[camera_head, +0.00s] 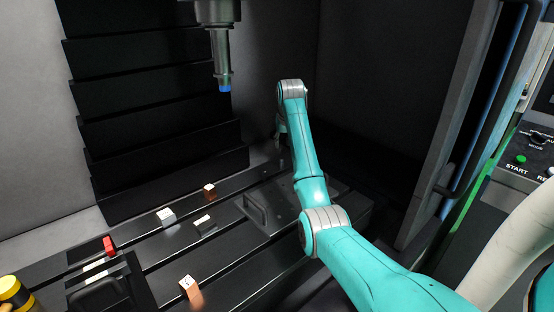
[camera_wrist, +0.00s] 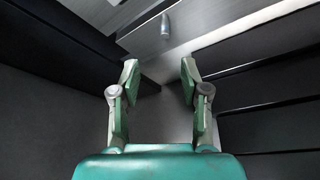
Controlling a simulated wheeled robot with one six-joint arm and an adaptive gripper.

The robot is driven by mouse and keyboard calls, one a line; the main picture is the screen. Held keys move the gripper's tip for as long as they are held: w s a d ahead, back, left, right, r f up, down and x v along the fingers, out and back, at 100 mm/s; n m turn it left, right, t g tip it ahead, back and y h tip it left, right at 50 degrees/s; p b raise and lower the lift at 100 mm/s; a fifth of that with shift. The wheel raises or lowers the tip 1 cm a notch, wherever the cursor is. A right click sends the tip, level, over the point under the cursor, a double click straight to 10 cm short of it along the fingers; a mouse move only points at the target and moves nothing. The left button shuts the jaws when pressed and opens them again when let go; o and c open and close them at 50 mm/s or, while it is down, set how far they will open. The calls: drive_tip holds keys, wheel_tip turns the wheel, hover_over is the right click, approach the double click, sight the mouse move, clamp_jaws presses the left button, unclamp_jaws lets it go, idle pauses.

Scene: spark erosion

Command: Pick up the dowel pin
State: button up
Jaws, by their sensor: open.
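In the wrist view, a small grey cylinder (camera_wrist: 165,24) shows near the top centre, against a pale grey surface. It may be the dowel pin, but I cannot tell for sure. My gripper (camera_wrist: 159,66) is open, its two green fingers spread apart with nothing between them. The cylinder appears beyond the fingertips, in line with the gap and apart from them. In the head view my arm reaches to the back of the machine chamber, and its wrist hides most of the gripper. I cannot make out a dowel pin in the head view.
A spindle with a blue tip (camera_head: 224,86) hangs above the slotted table (camera_head: 160,250). On the table stand a white block (camera_head: 167,217), a dark block (camera_head: 204,226), a brown block (camera_head: 209,191) and an orange block (camera_head: 191,294). Dark stepped bellows (camera_head: 150,100) rise behind.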

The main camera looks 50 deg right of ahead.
sight(282, 159)
drive_tip(key=x, duration=0.5)
drive_tip(key=shift+a+x, duration=0.15)
drive_tip(key=shift+x, duration=0.75)
drive_tip(key=shift+a+x, duration=0.2)
drive_tip(key=shift+x, duration=0.7)
drive_tip(key=shift+a+x, duration=0.15)
drive_tip(key=shift+x, duration=0.8)
drive_tip(key=shift+f, duration=0.15)
clamp_jaws()
